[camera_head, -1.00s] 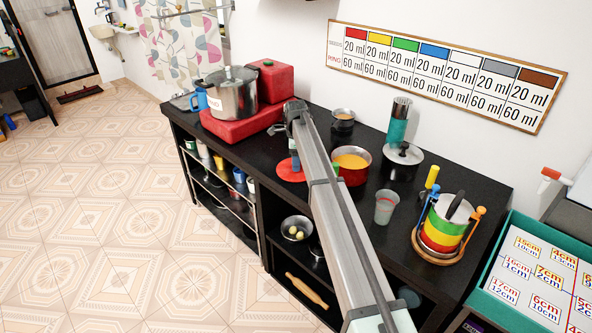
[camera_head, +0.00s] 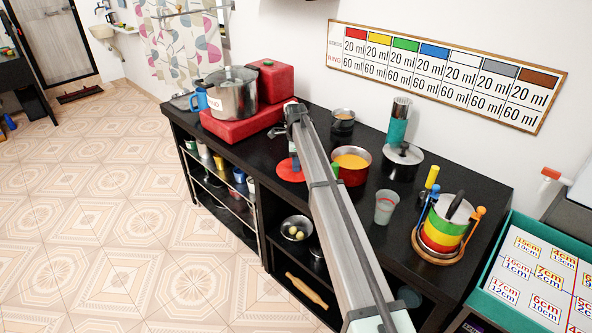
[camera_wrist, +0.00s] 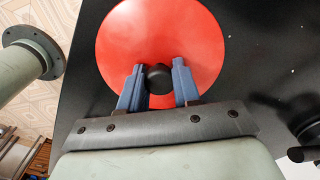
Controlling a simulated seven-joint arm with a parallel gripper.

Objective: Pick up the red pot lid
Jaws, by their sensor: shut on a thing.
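The red pot lid (camera_head: 287,176) is a flat red disc with a black knob, at the front edge of the black counter in the head view. It fills the upper middle of the wrist view (camera_wrist: 207,35). My gripper (camera_wrist: 159,72) has its two blue fingers on either side of the black knob (camera_wrist: 159,80) and is shut on it. In the head view my gripper (camera_head: 295,163) is partly hidden by my arm. I cannot tell whether the lid is clear of the counter.
A red pot (camera_head: 353,176) with orange contents stands right of the lid, close to my arm. A dark pot with a lid (camera_head: 402,164), a clear cup (camera_head: 386,207) and a ring stack (camera_head: 443,235) stand farther right. A steel pot (camera_head: 235,98) sits on a red stove (camera_head: 228,125) at left.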

